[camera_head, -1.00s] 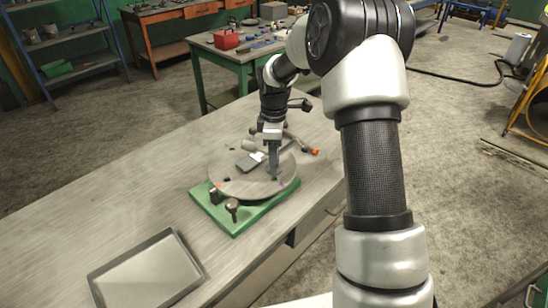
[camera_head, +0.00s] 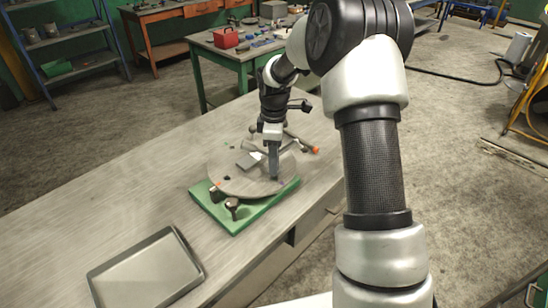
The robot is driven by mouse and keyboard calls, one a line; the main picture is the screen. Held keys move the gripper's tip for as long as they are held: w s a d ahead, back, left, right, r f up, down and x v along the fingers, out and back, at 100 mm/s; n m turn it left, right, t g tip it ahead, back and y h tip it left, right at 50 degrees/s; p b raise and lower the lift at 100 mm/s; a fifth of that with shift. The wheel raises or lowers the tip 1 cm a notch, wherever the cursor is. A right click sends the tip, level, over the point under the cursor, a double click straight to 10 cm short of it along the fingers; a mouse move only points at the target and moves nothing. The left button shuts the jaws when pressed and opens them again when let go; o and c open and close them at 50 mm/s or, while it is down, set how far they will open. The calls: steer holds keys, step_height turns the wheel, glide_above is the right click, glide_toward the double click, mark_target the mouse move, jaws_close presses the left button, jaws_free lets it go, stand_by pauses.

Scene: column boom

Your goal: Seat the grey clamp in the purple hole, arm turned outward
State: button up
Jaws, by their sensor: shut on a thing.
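My gripper (camera_head: 272,138) points down over the right part of a round grey plate (camera_head: 237,187). It is shut on a narrow grey piece (camera_head: 273,162), which looks like the grey clamp, held upright with its lower end at or just above the plate. I cannot tell whether that end is in a hole, nor which way the clamp's arm points. The plate lies on a green base (camera_head: 237,224). A dark hole (camera_head: 227,178) shows at its left. No purple hole can be made out; the gripper and the clamp hide part of the plate.
Two dark knobbed pieces (camera_head: 232,207) stand at the base's front-left edge. An orange-tipped rod (camera_head: 315,150) lies behind the plate. An empty grey tray (camera_head: 146,272) is at the bench's near left. The bench (camera_head: 110,185) is clear between tray and far edge.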

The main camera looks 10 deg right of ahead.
steer(key=shift+f+b, duration=1.1)
steer(key=shift+f, duration=0.8)
steer(key=o, duration=0.8)
steer(key=shift+r, duration=0.2)
steer(key=shift+r+p, duration=2.55)
steer(key=shift+r, duration=1.05)
steer(key=shift+o, duration=0.5)
steer(key=o, duration=0.5)
steer(key=shift+f, duration=0.1)
steer(key=shift+c, duration=0.2)
